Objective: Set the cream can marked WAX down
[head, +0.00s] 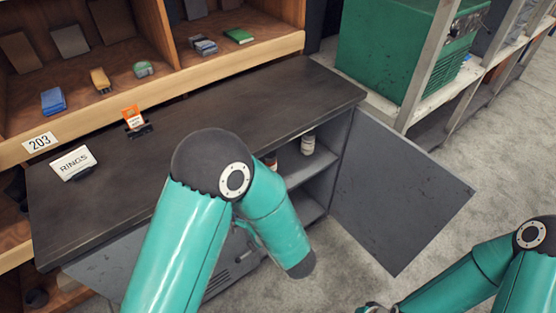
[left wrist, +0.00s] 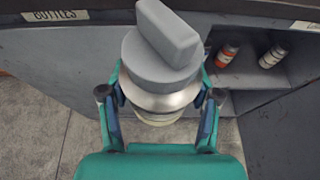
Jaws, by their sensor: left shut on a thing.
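In the left wrist view my left gripper (left wrist: 160,108) is shut around a can (left wrist: 158,117) with a grey lid (left wrist: 160,68) that carries a raised block-shaped grip, a silver band and a cream body below. Its WAX marking does not show. The can is upright in front of the grey cabinet, with floor visible beneath and around it. In the head view the left gripper and can are hidden behind my left arm.
The cabinet door (head: 395,195) stands open at right. The dark countertop (head: 240,110) is mostly clear, with a RINGS sign (head: 73,163) and a small orange-topped card (head: 134,118).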

